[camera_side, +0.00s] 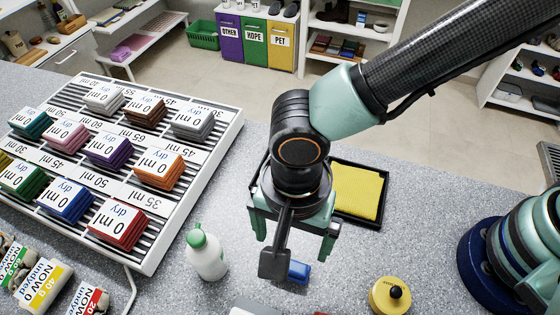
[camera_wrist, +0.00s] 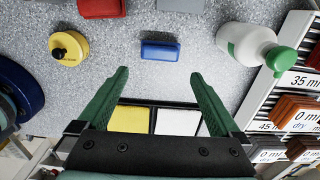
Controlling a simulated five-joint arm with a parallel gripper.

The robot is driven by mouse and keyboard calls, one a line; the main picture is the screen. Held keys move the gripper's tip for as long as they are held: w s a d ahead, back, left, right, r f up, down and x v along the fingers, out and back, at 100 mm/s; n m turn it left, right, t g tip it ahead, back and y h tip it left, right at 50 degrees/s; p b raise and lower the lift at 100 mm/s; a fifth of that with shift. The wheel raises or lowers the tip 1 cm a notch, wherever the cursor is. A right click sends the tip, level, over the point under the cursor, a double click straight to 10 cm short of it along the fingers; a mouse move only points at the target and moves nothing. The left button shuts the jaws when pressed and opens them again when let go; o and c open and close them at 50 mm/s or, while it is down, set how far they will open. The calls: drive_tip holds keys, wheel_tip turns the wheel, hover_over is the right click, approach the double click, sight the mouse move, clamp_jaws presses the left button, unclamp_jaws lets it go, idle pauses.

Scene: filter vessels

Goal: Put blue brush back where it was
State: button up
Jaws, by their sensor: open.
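A small blue block-shaped piece, which looks like the blue brush (camera_side: 299,271), lies on the grey speckled worktop. In the wrist view the blue brush (camera_wrist: 162,50) lies just beyond my fingertips, centred between them and apart from both. My gripper (camera_side: 291,248) points down over the worktop close to it. In the wrist view my gripper (camera_wrist: 159,73) has its green fingers spread wide with nothing between them. In the side view my gripper's dark central part stands in front of part of the brush's left side.
A white bottle with a green cap (camera_side: 207,252) stands left of the brush, and a yellow round pot with a black knob (camera_side: 390,295) right. A black tray with a yellow pad (camera_side: 358,191) lies behind my gripper. A rack of coloured stacks (camera_side: 187,207) fills the left. A red object (camera_wrist: 101,8) lies nearby.

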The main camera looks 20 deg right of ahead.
drive_tip(key=w+d+r+n+t+y, duration=0.1)
drive_tip(key=w+d+r+n, duration=0.1)
drive_tip(key=w+d+r, duration=0.5)
drive_tip(key=w+d+r+n+t, duration=0.1)
drive_tip(key=w+d+r+n, duration=0.1)
drive_tip(key=w+d+r, duration=0.45)
drive_tip(key=s+d+r+n+t, duration=0.1)
drive_tip(key=d+n, duration=0.1)
drive_tip(key=d, duration=0.8)
drive_tip(key=s+d+r+n+t+h, duration=0.1)
drive_tip(key=s+d+n+t, duration=0.1)
drive_tip(key=d, duration=0.9)
drive_tip(key=shift+s+n+t, duration=0.15)
drive_tip(key=shift+n+t, duration=0.15)
drive_tip(key=shift+n, duration=0.2)
